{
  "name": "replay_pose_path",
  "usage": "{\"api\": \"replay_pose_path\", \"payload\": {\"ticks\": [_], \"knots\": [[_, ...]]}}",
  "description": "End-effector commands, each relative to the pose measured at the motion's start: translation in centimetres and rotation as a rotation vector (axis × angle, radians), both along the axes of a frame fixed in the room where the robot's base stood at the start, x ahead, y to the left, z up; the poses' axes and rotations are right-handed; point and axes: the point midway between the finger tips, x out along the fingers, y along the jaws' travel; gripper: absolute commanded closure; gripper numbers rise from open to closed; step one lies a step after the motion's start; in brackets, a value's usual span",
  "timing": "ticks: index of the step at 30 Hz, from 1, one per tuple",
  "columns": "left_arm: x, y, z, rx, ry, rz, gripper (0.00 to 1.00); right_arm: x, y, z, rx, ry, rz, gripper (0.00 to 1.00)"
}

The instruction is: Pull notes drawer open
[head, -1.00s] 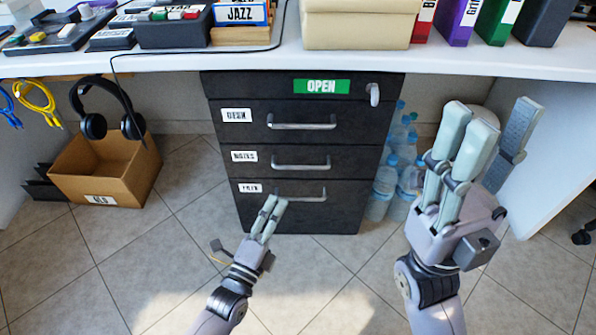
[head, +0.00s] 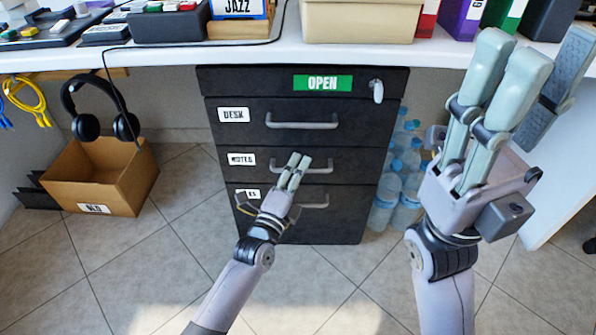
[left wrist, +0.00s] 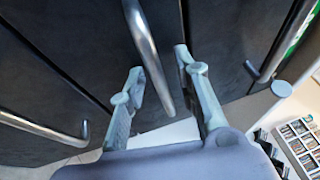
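The notes drawer (head: 262,163) is the middle labelled front of a black cabinet, with a metal bar handle (head: 318,165). It looks shut, flush with the fronts around it. My left gripper (head: 295,168) is in front of this handle and hides part of it. In the left wrist view the handle (left wrist: 143,35) runs down between the spread fingertips (left wrist: 158,62), with no clear contact. This gripper is open and empty. My right gripper (head: 535,70) is raised at the right, away from the cabinet, its fingers apart from the grey opposing one and nothing between them.
The desk drawer handle (head: 302,122) is above and a lower drawer handle (head: 312,205) below. Water bottles (head: 388,190) stand right of the cabinet. A cardboard box (head: 95,180) with headphones (head: 90,125) is at left. The white desktop (head: 180,55) overhangs; the floor in front is free.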

Motion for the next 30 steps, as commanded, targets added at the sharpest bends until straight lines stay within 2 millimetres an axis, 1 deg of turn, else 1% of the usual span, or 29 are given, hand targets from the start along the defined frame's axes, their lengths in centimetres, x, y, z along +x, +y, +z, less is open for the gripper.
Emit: {"api": "replay_pose_path", "payload": {"ticks": [2,15,30], "knots": [[-0.02,0.01,0.0,0.0,0.0,0.0,0.71,-0.01,0.0,0.02,0.0,0.0,0.0,0.6],[-0.04,0.02,-0.03,0.0,0.0,0.0,1.0,-0.04,0.01,0.02,0.0,-0.001,0.0,0.6],[-0.05,0.02,-0.08,0.001,0.001,0.0,1.0,-0.02,0.0,0.0,0.0,0.0,0.0,0.6]]}}
